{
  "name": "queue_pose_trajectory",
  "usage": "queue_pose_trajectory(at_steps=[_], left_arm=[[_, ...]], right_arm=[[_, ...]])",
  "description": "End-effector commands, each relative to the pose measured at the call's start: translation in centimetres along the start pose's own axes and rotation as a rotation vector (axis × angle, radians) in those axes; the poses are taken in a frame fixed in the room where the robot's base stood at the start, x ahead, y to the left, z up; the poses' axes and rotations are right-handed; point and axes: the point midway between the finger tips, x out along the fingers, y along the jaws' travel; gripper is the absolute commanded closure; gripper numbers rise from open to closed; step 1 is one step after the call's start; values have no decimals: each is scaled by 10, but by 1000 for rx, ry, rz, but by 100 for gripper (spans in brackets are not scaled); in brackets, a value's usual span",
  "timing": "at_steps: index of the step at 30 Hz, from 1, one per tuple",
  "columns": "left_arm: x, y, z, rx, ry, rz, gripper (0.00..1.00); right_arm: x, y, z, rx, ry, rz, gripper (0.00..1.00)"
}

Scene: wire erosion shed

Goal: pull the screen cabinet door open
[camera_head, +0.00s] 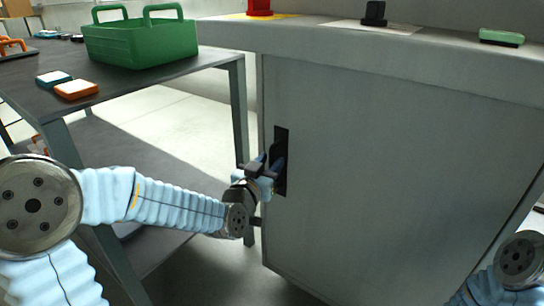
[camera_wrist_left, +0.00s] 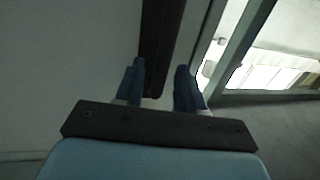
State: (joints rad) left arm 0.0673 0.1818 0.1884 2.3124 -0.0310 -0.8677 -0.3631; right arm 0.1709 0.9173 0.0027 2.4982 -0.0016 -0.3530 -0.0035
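The screen cabinet door (camera_head: 380,180) is a flat grey panel under a light counter top; it looks flush with the cabinet. A dark upright handle (camera_head: 281,150) is near its left edge. It also shows as a dark bar in the left wrist view (camera_wrist_left: 160,45). My left gripper (camera_head: 275,163) is at the handle, partly hiding it. In the wrist view its two blue fingers (camera_wrist_left: 160,85) are apart, with the lower end of the bar between them. Whether either finger touches the bar I cannot tell. My right gripper is out of view.
A dark table (camera_head: 215,58) stands left of the cabinet, holding a green caddy (camera_head: 140,42) and small teal and orange blocks (camera_head: 76,89). On the counter are a red object (camera_head: 259,7), a black object (camera_head: 375,13) and a green block (camera_head: 501,37). Floor shows between table and cabinet.

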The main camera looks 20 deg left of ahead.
Motion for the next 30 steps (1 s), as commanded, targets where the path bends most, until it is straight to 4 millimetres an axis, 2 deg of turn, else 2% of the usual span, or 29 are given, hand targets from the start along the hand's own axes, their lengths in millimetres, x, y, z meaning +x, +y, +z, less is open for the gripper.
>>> queue_pose_trajectory(at_steps=[5,14,22,30], left_arm=[[17,0,0,0,0,0,62],[19,0,0,0,0,0,62],[19,0,0,0,0,0,100],[19,0,0,0,0,0,100]], right_arm=[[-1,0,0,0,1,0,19],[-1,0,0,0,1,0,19],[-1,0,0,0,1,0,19],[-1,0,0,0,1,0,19]])
